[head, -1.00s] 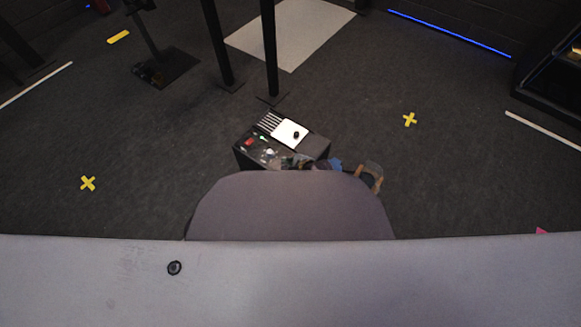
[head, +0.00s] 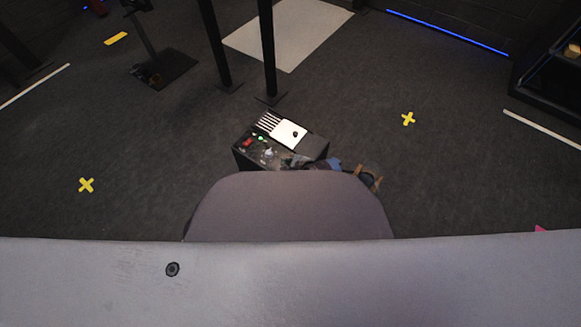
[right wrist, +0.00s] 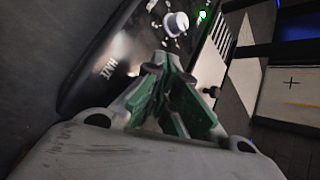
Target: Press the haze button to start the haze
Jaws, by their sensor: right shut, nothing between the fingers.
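A black control box (head: 313,148) stands on the floor in the middle of the head view. In the right wrist view its glossy dark panel (right wrist: 88,88) carries a label that reads like "HAZE" (right wrist: 107,67). A pale knob-like button (right wrist: 176,24) and a lit green light (right wrist: 203,14) sit above it. A red button (head: 247,142) shows on the box's left part in the head view. My right gripper (right wrist: 177,104) has green finger pads, is shut and empty, and is close over the panel, right of the label. Whether it touches cannot be told. My left gripper is not in view.
The box also carries a striped strip (head: 267,122) and a white pad (head: 288,133) with a dark knob. Black posts (head: 268,60) stand behind it.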

